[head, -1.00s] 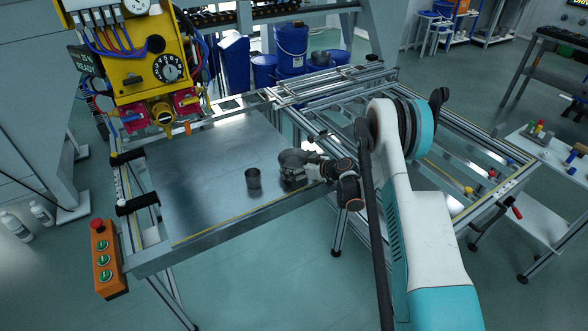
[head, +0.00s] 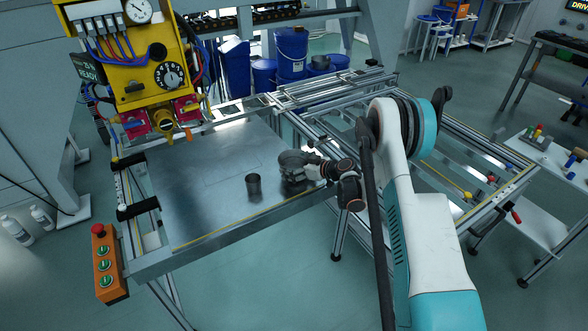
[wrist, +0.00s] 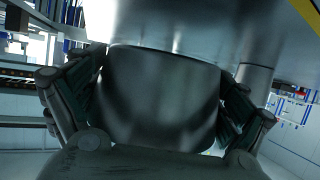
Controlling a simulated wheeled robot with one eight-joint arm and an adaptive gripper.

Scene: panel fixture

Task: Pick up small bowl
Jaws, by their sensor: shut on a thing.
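The small bowl (wrist: 160,98) is a grey metal vessel that fills the middle of the wrist view. My gripper (head: 298,166) is low over the right part of the metal tabletop (head: 200,170). Its two fingers flank the bowl on the left and right in the wrist view, shut on it. In the head view the bowl (head: 291,158) is small, dark and partly hidden by my gripper. I cannot tell whether it touches the tabletop.
A dark metal cup (head: 253,185) stands upright on the tabletop, just left of my gripper. A yellow control panel (head: 150,65) is at the back left. An orange button box (head: 108,264) is at the front left. The tabletop's left part is clear.

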